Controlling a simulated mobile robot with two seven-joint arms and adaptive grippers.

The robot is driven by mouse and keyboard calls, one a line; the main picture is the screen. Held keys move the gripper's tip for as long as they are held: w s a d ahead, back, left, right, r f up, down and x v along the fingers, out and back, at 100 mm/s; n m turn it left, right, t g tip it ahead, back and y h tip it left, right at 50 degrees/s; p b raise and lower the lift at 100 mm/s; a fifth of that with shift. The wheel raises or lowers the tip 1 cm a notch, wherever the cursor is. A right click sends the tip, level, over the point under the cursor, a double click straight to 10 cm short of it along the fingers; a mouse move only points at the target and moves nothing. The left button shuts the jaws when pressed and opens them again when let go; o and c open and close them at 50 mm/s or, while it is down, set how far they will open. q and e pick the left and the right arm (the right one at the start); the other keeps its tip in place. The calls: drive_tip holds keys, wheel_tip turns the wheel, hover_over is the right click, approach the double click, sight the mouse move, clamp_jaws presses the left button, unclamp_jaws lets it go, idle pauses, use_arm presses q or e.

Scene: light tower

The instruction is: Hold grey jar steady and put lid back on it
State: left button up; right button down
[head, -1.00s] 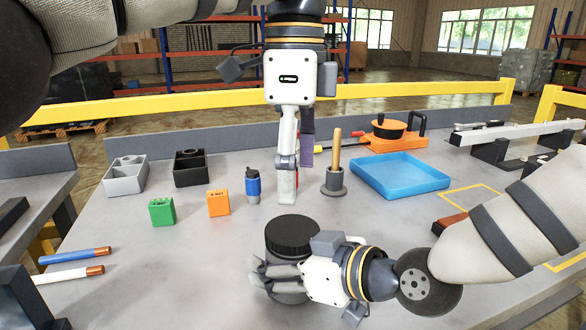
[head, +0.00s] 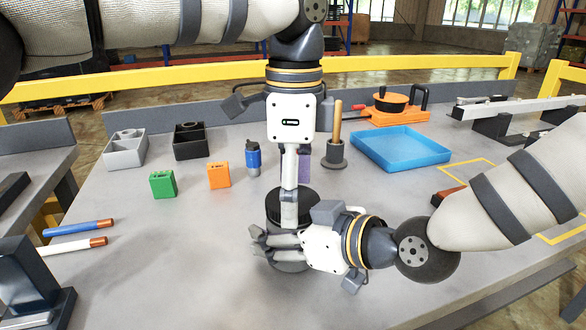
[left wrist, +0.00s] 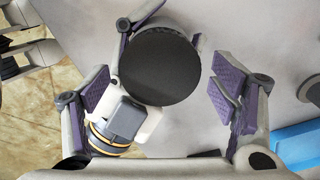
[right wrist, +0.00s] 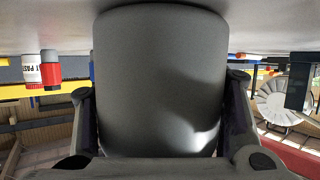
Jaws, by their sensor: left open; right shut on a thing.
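The grey jar (head: 290,267) stands on the workbench near its front, mostly hidden by my right gripper (head: 268,246). Its smooth grey side fills the right wrist view (right wrist: 160,80) between my fingers, and my right gripper is shut on it. The black round lid (head: 308,204) sits level on top of the jar; whether it is fully seated I cannot tell. My left gripper (head: 289,212) points down over the lid, open. In the left wrist view the lid (left wrist: 160,66) lies between the spread fingers, nearer the top of the picture, with no clear contact.
A blue bottle (head: 253,159), an orange block (head: 218,175), a green block (head: 162,185) and a grey holder with a wooden handle (head: 334,154) stand behind. A blue tray (head: 400,149) is at the back right.

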use_arm(q)
drive_tip(key=c, duration=1.2)
drive_tip(key=m, duration=0.5)
drive_tip(key=shift+f, duration=0.15)
drive_tip(key=m, duration=0.5)
drive_tip(key=o, duration=1.3)
drive_tip(key=shift+c, duration=0.2)
